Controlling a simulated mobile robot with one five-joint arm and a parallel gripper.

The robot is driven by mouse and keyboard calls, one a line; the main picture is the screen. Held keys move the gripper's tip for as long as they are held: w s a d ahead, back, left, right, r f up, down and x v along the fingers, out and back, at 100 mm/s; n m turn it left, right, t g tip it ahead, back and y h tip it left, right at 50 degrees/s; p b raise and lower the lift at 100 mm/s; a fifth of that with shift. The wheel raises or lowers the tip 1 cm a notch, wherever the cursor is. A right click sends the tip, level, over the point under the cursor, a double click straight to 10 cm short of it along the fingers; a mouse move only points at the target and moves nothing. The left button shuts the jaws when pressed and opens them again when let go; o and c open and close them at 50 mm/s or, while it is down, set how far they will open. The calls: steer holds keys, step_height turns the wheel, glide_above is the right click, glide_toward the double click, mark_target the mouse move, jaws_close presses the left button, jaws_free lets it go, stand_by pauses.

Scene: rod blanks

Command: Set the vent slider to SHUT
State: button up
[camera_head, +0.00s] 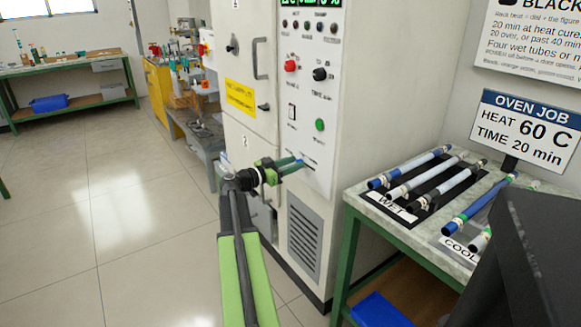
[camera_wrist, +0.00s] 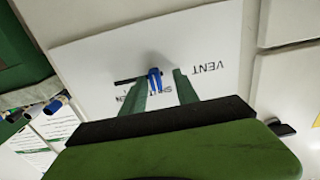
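The vent slider's blue knob (camera_wrist: 154,80) stands out from a white panel marked VENT, which shows upside down in the wrist view. A dark slot (camera_wrist: 126,81) shows to the left of the knob. Smaller lettering beside the slot is partly hidden by my fingers, so I cannot read the slider's setting surely. My gripper (camera_wrist: 161,77) is open, with one green finger on each side of the knob, the left one closer.
The oven's panel has a red knob (camera_head: 290,66), a black knob (camera_head: 320,74) and a green button (camera_head: 320,125) above my gripper. A bench (camera_head: 352,197) with several rods on a WET rack (camera_head: 400,210) stands to the right. Open floor (camera_head: 130,220) lies left.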

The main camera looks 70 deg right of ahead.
steer(key=v, duration=1.7)
steer(key=shift+a, duration=0.25)
